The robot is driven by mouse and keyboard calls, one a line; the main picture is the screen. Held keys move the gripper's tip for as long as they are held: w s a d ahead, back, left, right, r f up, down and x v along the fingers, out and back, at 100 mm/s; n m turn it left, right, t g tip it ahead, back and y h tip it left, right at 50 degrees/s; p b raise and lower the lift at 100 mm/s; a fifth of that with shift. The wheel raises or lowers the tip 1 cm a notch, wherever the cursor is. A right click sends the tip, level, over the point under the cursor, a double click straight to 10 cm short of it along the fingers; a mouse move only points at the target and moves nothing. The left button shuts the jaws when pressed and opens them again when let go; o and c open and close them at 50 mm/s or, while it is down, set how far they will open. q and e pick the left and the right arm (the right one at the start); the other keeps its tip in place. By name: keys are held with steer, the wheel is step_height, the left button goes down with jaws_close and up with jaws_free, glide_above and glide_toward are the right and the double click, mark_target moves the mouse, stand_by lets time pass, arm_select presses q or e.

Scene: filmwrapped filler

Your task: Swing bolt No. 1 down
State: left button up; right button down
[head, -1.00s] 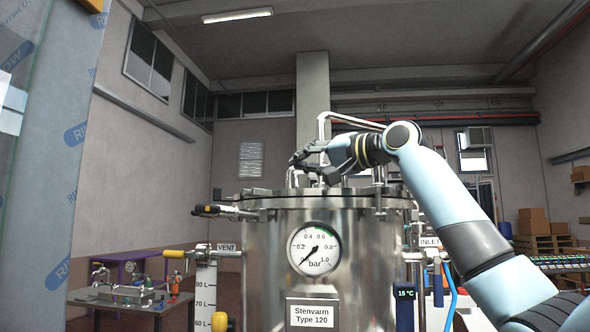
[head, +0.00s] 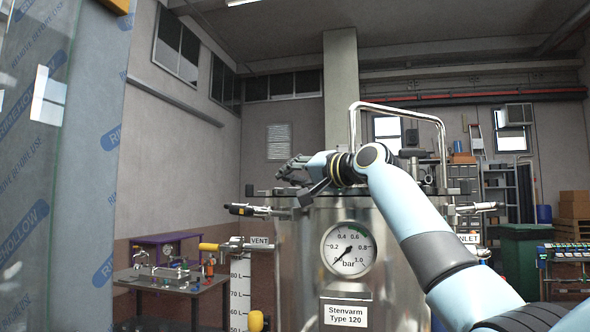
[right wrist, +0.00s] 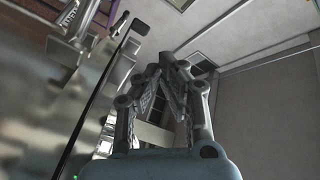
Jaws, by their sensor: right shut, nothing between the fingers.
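The steel vessel (head: 300,260) has a round pressure gauge (head: 348,249) on its front and a flat lid edge above. A bolt-like rod with a dark end (head: 245,210) sticks out nearly level from the vessel's left rim. A similar rod (head: 475,207) sticks out at the right rim. I see no number on either. My right gripper (head: 291,166) is above the left part of the lid, apart from the left rod. In the right wrist view its fingers (right wrist: 167,64) are shut and empty, beside the vessel's rim. My left gripper is out of view.
A tall metal hoop (head: 442,125) rises above the lid behind my right arm. A yellow-ended valve handle (head: 210,247) by the VENT label (head: 259,241) sticks out lower left. A film-wrapped panel (head: 85,170) stands far left. A bench (head: 170,280) stands behind.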

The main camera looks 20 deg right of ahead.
mark_target(259, 212)
stand_by(0.3)
steer(key=s+a+f+n+b, duration=0.2)
steer(key=a+f+n+b, duration=0.1)
steer(key=a+n, duration=0.2)
steer(key=shift+s+f+n, duration=0.2)
steer(key=shift+f+n, duration=0.1)
steer(key=shift+n, duration=0.8)
